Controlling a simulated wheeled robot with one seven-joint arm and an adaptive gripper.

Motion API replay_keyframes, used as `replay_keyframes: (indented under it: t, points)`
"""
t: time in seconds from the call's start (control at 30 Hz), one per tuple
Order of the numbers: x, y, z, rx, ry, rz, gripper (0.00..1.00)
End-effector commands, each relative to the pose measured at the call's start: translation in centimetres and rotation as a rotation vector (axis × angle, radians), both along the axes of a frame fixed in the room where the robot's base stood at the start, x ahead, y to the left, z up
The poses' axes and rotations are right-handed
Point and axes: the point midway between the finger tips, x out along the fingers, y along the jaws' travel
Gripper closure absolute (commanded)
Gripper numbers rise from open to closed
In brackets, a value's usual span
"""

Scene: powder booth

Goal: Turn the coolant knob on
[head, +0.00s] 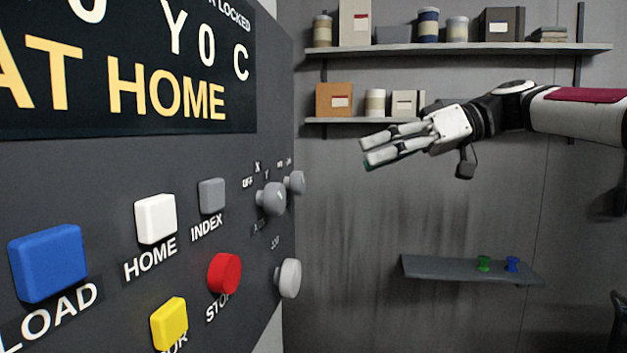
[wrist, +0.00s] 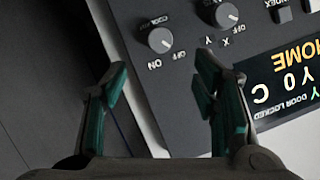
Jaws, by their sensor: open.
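The coolant knob (wrist: 160,40) is a round grey knob on the dark control panel, with a partly cut "COOL" label and OFF and ON marks, seen upside down in the wrist view. Its pale pointer line seems to lean toward OFF. In the head view the far small grey knob (head: 295,182) at the panel's right edge appears to be the same one; its label is hard to read. My gripper (head: 364,152) is open and empty, to the right of the panel and apart from it. In the wrist view its two fingers (wrist: 162,66) are spread, with the knob beyond the gap.
A second grey knob (wrist: 226,15) marked X and Y sits beside the coolant knob. The panel also has a red stop button (head: 225,273), a white home button (head: 155,219) and another grey knob (head: 288,278). Shelves (head: 455,50) and a low ledge (head: 470,269) are on the wall.

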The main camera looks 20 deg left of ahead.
Motion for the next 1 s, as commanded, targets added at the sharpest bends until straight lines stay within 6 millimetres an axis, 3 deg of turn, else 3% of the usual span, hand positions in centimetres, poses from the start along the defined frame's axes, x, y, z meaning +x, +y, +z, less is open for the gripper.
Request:
replay_keyframes:
  t: [0.4,0.6,1.0]
  points:
    - [-1.7,7.3,-2.8,-0.004,0.002,0.003,0.46]
    - [-2.2,10.1,-3.9,-0.004,0.003,0.000,0.46]
    - [-2.4,11.5,-4.6,-0.004,0.001,-0.003,0.46]
